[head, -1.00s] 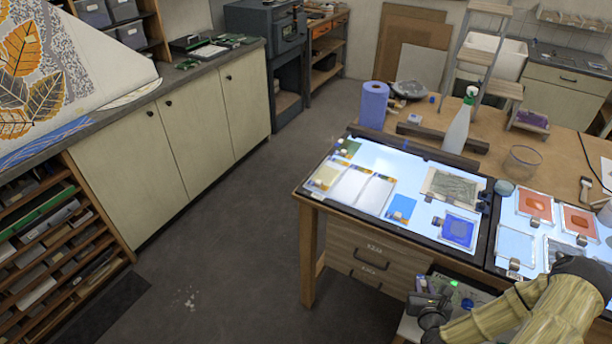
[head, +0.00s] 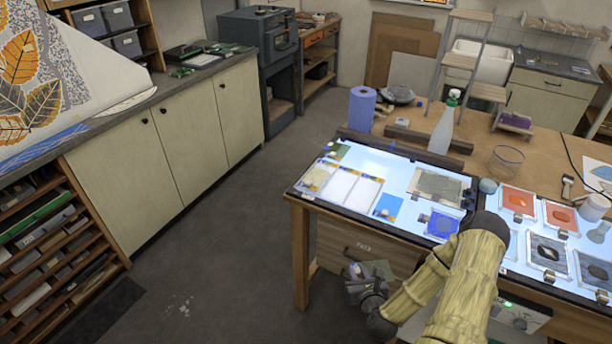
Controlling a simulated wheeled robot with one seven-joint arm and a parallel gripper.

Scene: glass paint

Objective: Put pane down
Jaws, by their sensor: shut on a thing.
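My gripper (head: 368,275) is low at the front of the light table, before its drawers. It is shut on a small grey-green pane (head: 380,268), which shows only in part beside the jaws. The pane is held in the air, apart from the table top. The lit table surface (head: 405,165) carries white panes (head: 363,193), a yellowish pane (head: 317,178), a blue pane (head: 387,206), a framed grey pane (head: 437,185) and a dark blue pane (head: 443,224). My arm hides part of the table's front edge and middle.
Red (head: 517,201), orange (head: 559,216) and dark panes (head: 548,252) lie on the right lit panel. A spray bottle (head: 443,126), a blue roll (head: 361,110) and a glass bowl (head: 506,160) stand behind. A device with a green light (head: 518,312) is low right.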

